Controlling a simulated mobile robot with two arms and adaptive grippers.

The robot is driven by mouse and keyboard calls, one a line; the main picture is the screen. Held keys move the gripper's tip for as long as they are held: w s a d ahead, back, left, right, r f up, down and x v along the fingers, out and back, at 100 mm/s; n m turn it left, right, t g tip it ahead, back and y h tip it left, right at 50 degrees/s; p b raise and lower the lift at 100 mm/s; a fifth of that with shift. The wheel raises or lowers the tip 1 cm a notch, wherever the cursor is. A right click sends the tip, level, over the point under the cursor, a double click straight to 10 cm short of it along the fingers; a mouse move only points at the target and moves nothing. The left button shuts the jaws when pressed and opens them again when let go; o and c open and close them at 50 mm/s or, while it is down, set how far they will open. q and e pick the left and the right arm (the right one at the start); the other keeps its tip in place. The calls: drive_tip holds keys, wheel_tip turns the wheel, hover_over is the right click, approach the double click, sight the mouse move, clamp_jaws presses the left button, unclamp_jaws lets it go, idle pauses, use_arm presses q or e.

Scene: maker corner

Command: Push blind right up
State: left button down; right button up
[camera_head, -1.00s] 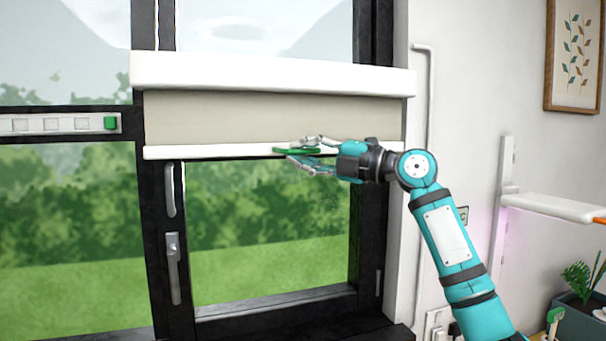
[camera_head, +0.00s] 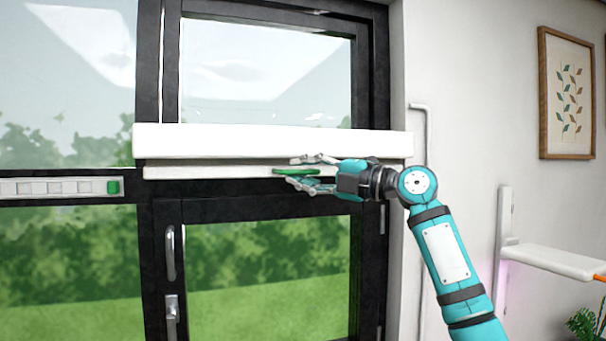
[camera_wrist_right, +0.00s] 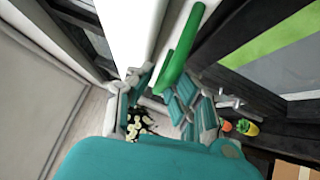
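The blind is rolled up almost fully. Its white bottom bar (camera_head: 220,173) lies just under the white blind case (camera_head: 250,140), and no beige cloth shows between them. A green handle (camera_head: 295,172) sticks out from the bottom bar; it also shows in the right wrist view (camera_wrist_right: 180,55). My right gripper (camera_head: 304,172) is at the handle, one finger above it and one below. The fingers stand apart with the green handle between them, and I see no clear grip on it. My left gripper is not in view.
The dark window frame (camera_head: 260,206) stands behind the blind, with a window handle (camera_head: 171,310) below left. A strip with a green end (camera_head: 113,187) is at left. A framed leaf picture (camera_head: 568,95) and a white shelf (camera_head: 555,262) are on the right.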

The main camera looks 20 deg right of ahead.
drive_tip(key=o, duration=0.4)
drive_tip(key=shift+r, duration=0.35)
drive_tip(key=shift+f, duration=0.15)
drive_tip(key=shift+s+d+f, duration=0.1)
drive_tip(key=shift+s+d, duration=0.05)
drive_tip(key=shift+d, duration=0.05)
drive_tip(key=v, duration=1.1)
drive_tip(key=shift+s+d, duration=0.15)
drive_tip(key=shift+s, duration=0.05)
